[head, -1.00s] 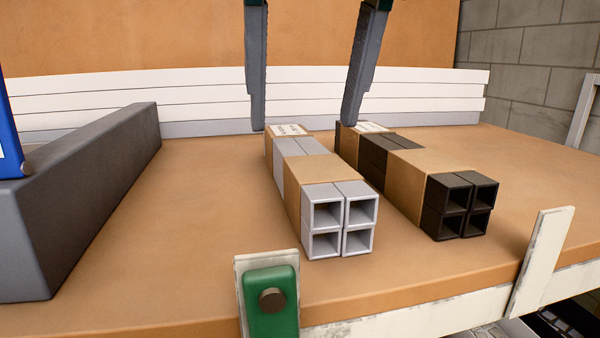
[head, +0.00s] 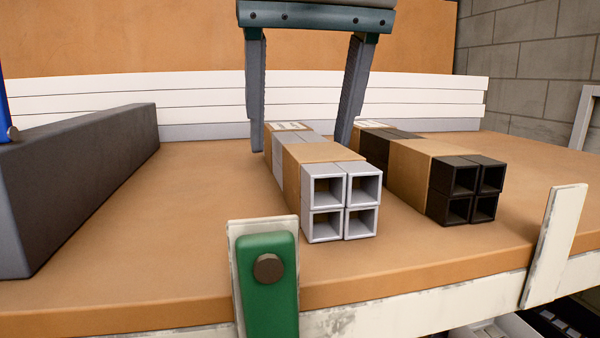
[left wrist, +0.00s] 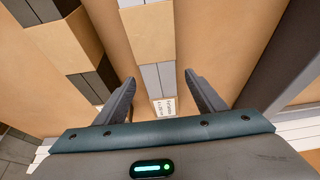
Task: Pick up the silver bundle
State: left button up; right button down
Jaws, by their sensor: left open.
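The silver bundle (head: 340,200) lies on the bench top, square tubes with open ends toward me, wrapped in brown bands. It also shows in the left wrist view (left wrist: 158,80), with a white label at its far end. My left gripper (head: 301,148) is open, pointing down over the bundle's far part. Its fingers (left wrist: 160,76) stand one on each side of the bundle, apart from each other. Whether they touch it I cannot tell. My right gripper is not in view.
A dark bundle (head: 465,190) lies just right of the silver one, with a narrow gap. A dark grey block (head: 80,185) stands at the left. White boards (head: 400,100) line the back. A green clamp piece (head: 267,285) is at the front edge. Bench between block and bundle is clear.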

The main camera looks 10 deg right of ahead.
pick_arm(q)
jog(key=shift+b+x, duration=0.8)
jog(key=shift+x, duration=0.55)
jog(key=shift+r, duration=0.1)
jog(key=c, duration=1.5)
